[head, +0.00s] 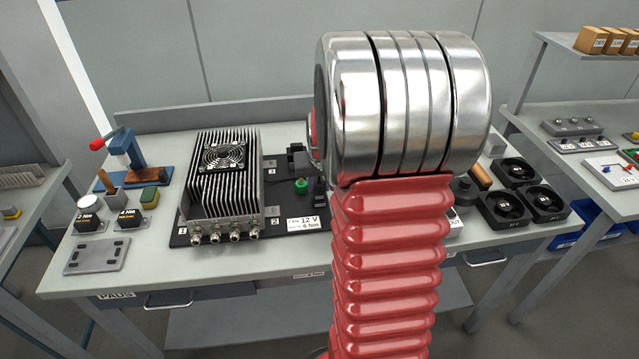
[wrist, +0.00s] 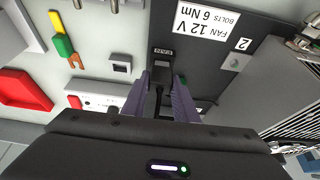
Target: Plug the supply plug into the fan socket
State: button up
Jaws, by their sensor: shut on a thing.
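In the wrist view, my gripper (wrist: 162,84) has two purple fingers shut on a dark piece, seemingly the supply plug (wrist: 160,97). Most of the plug is hidden between the fingers. A black block marked FAN (wrist: 163,55), seemingly the fan socket, stands at the edge of the black board (wrist: 215,65), just beyond the fingertips. I cannot tell whether plug and socket touch or are apart. In the head view my arm hides the gripper and plug. The finned unit (head: 218,175) with a fan on top sits on the board left of the arm.
A label reading FAN 12 V (wrist: 207,18) lies on the board near the socket. A green knob (head: 301,186) and a black block (head: 297,158) stand right of the finned unit. Loose black fans (head: 515,172) lie at the bench's right. A red tray (wrist: 22,90) is at left in the wrist view.

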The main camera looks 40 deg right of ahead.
jog(key=shift+f, duration=0.8)
jog(key=o, duration=1)
jog(key=shift+r, duration=0.1)
jog(key=v, duration=1.3)
jog(key=shift+s+r, duration=0.1)
jog(key=shift+r, duration=0.15)
